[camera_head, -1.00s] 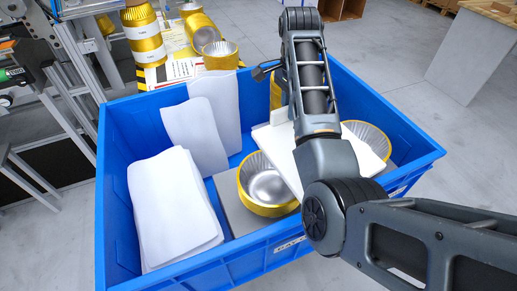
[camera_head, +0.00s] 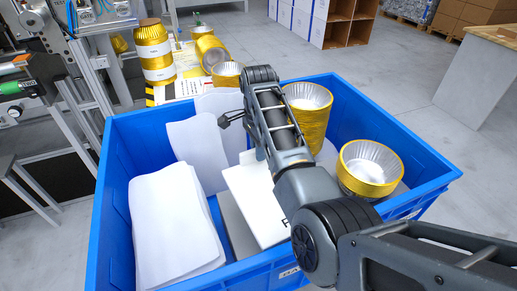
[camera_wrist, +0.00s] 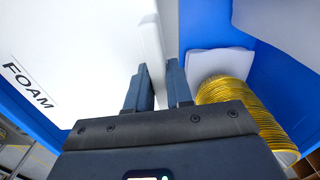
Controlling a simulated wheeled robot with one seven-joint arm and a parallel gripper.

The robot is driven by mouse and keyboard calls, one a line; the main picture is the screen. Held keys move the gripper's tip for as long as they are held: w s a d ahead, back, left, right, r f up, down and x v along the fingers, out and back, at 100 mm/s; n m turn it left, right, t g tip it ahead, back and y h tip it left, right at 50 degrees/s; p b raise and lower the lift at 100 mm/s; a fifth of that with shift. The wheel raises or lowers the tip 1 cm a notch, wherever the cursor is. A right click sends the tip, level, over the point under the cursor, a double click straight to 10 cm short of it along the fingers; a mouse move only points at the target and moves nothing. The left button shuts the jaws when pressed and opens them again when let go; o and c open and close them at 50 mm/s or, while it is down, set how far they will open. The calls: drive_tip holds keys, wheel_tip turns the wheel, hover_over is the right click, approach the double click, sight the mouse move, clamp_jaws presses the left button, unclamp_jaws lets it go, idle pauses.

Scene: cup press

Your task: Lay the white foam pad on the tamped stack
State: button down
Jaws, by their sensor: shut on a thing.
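The white foam pad (camera_head: 250,190) is in the head view inside the blue bin, partly behind my arm. In the wrist view, its labelled face (camera_wrist: 60,60) fills the left side. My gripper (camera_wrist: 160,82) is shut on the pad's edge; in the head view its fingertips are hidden. The pad covers the spot at the front of the bin where a gold cup stack showed earlier; that stack is hidden now. I cannot tell whether the pad touches it. A tall gold cup stack (camera_head: 308,118) and a shorter one (camera_head: 370,168) stand to the right.
The blue bin (camera_head: 110,215) has raised walls around the pad. White sheets (camera_head: 172,225) stand along its left side, and a grey board (camera_head: 238,230) lies beneath the pad. More gold cups (camera_head: 212,52) and a wrapped stack (camera_head: 153,50) stand beyond the bin.

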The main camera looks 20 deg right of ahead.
drive_tip(key=shift+f, duration=0.2)
drive_tip(key=c, duration=1)
unclamp_jaws()
drive_tip(key=shift+r+p, duration=0.8)
drive_tip(key=shift+r, duration=5.25)
drive_tip(key=shift+f, duration=0.1)
